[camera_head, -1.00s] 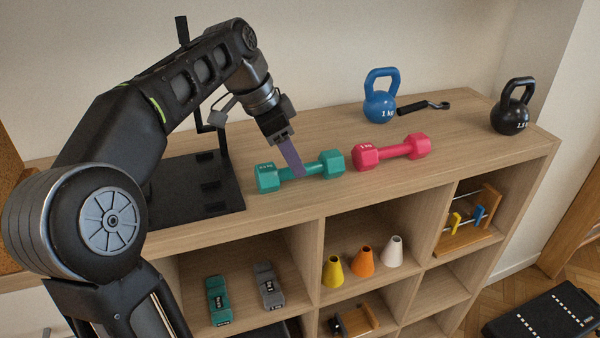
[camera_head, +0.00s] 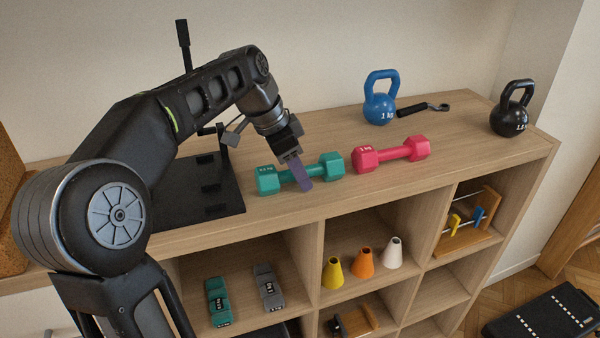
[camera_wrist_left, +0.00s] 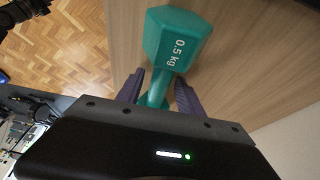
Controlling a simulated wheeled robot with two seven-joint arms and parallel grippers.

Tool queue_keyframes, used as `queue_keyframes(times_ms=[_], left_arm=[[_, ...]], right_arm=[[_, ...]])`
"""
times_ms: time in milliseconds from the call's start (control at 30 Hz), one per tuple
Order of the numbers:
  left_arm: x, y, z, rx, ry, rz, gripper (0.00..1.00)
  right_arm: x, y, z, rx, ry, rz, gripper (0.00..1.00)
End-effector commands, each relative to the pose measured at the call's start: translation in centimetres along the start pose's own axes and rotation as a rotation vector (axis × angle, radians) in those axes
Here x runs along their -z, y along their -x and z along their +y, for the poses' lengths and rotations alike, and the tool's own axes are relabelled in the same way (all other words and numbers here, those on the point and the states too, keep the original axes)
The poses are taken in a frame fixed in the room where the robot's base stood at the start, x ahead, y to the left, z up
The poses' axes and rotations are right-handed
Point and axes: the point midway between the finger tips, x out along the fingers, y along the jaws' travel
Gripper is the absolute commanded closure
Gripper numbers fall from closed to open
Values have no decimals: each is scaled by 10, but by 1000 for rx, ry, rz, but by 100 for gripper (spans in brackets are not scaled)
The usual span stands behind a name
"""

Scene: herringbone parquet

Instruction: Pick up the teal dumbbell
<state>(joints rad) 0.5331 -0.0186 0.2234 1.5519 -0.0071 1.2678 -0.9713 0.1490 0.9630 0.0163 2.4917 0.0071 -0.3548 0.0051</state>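The teal dumbbell (camera_head: 329,166) lies on top of the wooden shelf unit, left of a pink dumbbell. My left gripper (camera_head: 303,178) is lowered over its handle from above, with one purple finger showing in front of the handle. In the left wrist view the teal dumbbell (camera_wrist_left: 176,38) shows a head marked 0.5 kg. There the left gripper (camera_wrist_left: 158,84) has its two fingers apart, one on each side of the handle. Whether either finger touches it is not clear. The dumbbell appears to rest on the shelf top. My right gripper is not in view.
The pink dumbbell (camera_head: 391,153) lies close on the right. A blue kettlebell (camera_head: 380,107) and a black kettlebell (camera_head: 510,120) stand farther right. A black rack (camera_head: 205,190) stands on the left. The shelf's front edge is near; cones (camera_head: 364,263) sit in a compartment below.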

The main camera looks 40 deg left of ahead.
Motion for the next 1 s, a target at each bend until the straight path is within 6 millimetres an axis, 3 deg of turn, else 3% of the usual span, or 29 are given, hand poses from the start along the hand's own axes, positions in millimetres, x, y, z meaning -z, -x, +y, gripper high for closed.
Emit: queue_keyframes(times_ms=[500, 1000], left_arm=[[0, 0, 0, 0, 0, 0, 100], [0, 0, 0, 0, 0, 0, 100]], right_arm=[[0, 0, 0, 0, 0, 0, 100], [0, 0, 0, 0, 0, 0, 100]])
